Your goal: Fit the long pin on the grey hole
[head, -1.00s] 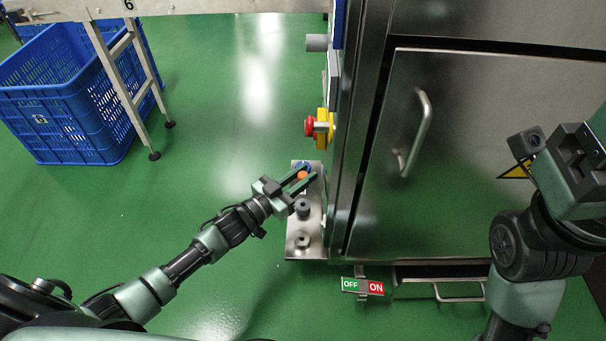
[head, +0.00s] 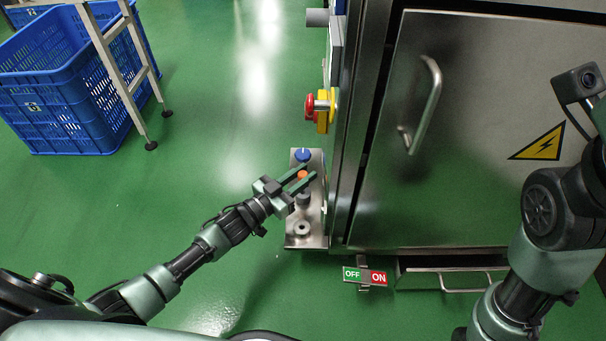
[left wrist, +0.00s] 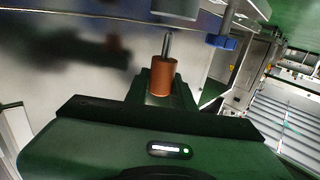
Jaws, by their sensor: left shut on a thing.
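My left gripper (head: 305,178) is shut on the long pin, whose orange body (head: 302,174) shows between the fingers in the head view. In the left wrist view the long pin (left wrist: 163,76) is a copper cylinder with a thin metal rod sticking out. The gripper is above a steel plate (head: 291,210) beside the machine. On the plate are a blue piece (head: 302,155), a grey cylinder (head: 303,198) partly behind a finger, and a grey ring with a hole (head: 302,228) nearer to me. The pin is apart from the grey ring. My right gripper's fingers are out of view.
The steel machine cabinet (head: 460,130) with a door handle stands right of the plate. A red and yellow emergency button (head: 318,107) sticks out above it. An OFF/ON switch (head: 364,275) is low in front.

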